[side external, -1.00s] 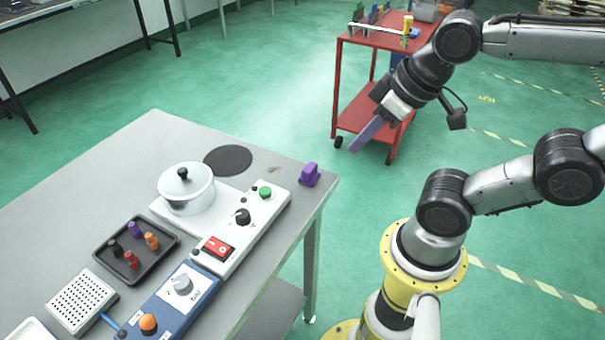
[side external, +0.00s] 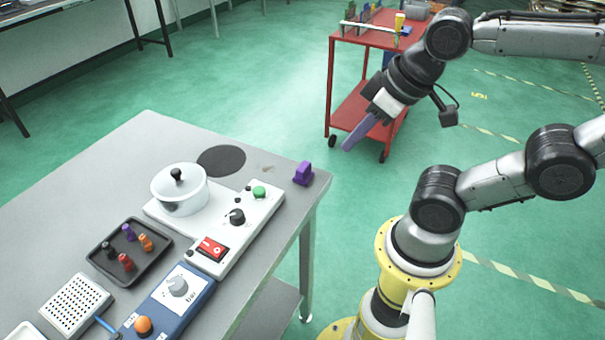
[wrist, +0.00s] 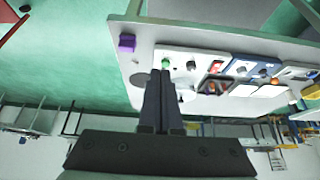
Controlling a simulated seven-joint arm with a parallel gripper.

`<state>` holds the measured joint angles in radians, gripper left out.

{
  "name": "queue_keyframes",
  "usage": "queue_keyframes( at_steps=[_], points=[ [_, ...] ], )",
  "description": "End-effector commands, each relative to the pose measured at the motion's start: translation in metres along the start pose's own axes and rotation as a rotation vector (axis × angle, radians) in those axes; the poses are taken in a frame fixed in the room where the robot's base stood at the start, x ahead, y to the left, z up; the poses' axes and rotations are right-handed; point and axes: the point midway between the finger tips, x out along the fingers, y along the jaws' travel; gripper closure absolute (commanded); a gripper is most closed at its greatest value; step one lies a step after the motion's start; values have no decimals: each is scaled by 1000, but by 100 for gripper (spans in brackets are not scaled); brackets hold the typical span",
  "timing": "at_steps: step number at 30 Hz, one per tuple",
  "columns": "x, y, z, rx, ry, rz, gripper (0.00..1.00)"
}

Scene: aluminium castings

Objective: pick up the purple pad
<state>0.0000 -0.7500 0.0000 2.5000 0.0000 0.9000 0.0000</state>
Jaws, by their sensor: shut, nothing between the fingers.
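The purple pad (side external: 303,173) is a small upright block on the grey table near its right corner. It also shows in the wrist view, near the table edge (wrist: 127,43). My gripper (side external: 347,147) is up in the air beyond the table corner, to the right of the pad and apart from it in the picture. Its long fingers are closed together and empty. In the wrist view the fingertips (wrist: 160,76) point toward the table, with the pad to their upper left.
A control panel (side external: 212,248) with a white pot (side external: 180,189) stands left of the pad. A dark tray (side external: 129,268) holds several small pegs. A blue box (side external: 170,300) is in front. A red cart (side external: 350,112) stands behind my gripper. The table around the pad is mostly clear.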

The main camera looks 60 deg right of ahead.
Motion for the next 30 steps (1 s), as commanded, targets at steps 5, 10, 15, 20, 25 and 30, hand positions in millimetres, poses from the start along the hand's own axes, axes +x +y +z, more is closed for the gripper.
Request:
queue_keyframes(
  at_steps=[5, 10, 15, 20, 25, 30],
  points=[
    [0, 0, 0, 0, 0, 0, 71],
    [0, 0, 0, 0, 0, 0, 41],
    [0, 0, 0, 0, 0, 0, 15],
    [0, 0, 0, 0, 0, 0, 15],
    [0, 0, 0, 33, -1, 0, 15],
    [-7, 0, -9, 273, 9, -1, 15]
  ],
)
